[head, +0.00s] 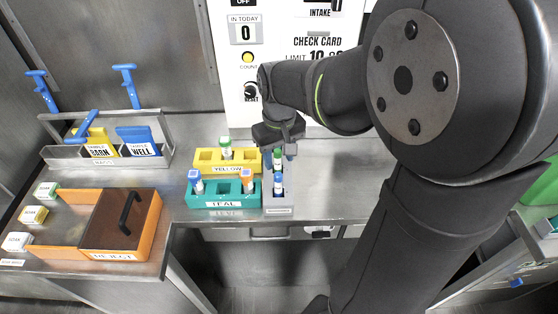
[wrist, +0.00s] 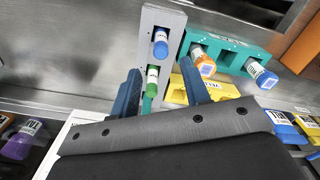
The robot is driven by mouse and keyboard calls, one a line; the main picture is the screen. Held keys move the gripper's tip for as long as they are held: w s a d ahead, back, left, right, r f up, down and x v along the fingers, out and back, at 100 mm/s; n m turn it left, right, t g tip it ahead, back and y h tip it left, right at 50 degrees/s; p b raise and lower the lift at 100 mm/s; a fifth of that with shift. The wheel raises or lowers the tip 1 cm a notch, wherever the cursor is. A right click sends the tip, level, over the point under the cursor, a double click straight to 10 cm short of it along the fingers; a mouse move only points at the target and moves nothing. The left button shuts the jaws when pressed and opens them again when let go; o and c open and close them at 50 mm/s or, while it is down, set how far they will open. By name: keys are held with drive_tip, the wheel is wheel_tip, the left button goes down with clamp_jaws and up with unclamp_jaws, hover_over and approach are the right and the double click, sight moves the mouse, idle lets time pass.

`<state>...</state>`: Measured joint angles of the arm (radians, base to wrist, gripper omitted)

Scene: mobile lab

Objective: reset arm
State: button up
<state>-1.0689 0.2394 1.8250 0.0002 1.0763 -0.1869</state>
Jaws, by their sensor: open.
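My gripper (head: 281,152) is above the far end of a narrow grey rack (head: 279,210) on the steel bench. In the wrist view my gripper (wrist: 161,70) is open, its two blue fingers apart. A green-capped tube (wrist: 152,80) in the grey rack (wrist: 150,20) shows between the fingers, with no clear contact. A blue-capped tube (wrist: 160,42) stands in the same rack beyond it. In the head view the green-capped tube (head: 277,158) is just below my gripper, and the blue-capped tube (head: 278,184) is nearer the front.
A teal rack (head: 222,201) holds a blue-capped and an orange-capped tube. A yellow rack (head: 208,164) behind it holds a green-capped tube. An orange reject box (head: 150,222) and a grey caddy (head: 68,161) are left. A check card panel (head: 318,70) stands behind. Bench right of the grey rack is clear.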

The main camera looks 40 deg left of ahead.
sight(279, 175)
wheel_tip(279, 175, down, 12)
drive_tip(key=shift+f, duration=0.1)
drive_tip(key=shift+a+r, duration=0.1)
drive_tip(key=shift+r, duration=1.6)
drive_tip(key=shift+f, duration=0.15)
